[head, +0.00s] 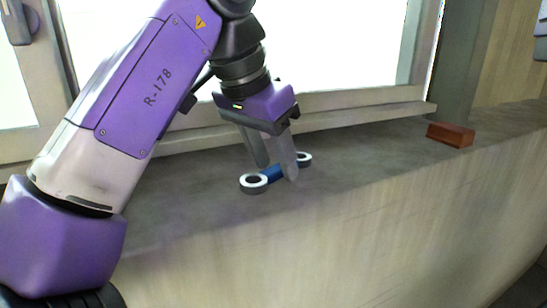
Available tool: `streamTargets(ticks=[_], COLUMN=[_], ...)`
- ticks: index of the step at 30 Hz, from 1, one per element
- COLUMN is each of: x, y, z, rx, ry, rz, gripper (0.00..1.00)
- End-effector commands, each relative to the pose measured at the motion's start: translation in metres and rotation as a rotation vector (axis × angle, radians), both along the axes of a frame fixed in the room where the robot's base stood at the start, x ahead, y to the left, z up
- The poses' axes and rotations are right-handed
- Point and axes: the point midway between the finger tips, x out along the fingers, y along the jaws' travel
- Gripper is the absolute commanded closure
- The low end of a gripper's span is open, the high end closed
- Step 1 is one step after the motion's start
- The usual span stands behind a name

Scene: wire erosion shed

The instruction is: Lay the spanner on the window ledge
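The spanner (271,174) has a blue handle and a pale ring at each end. It appears to lie flat on the grey window ledge (190,208), near its front edge. My gripper (276,172) points down over the spanner. Its two grey fingers are apart, one behind the handle and one in front of it, with a visible gap between them. The front finger hides part of the handle near the right ring. Whether either finger touches the handle cannot be told.
A reddish-brown block (450,134) lies on the ledge to the right. The window frame (340,100) rises behind the ledge. The ledge between the spanner and the block is clear. The ledge's front edge drops to a pale wall (350,235).

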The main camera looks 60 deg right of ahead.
Motion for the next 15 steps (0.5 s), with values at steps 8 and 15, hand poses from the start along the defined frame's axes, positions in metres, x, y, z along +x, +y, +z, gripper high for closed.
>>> streamTargets(ticks=[8, 15], x=[0.0, 0.004], y=[0.0, 0.014], z=[0.004, 0.037], rx=[0.0, 0.0], ry=[-0.001, -0.003], rz=[0.0, 0.004], gripper=[0.55, 0.55])
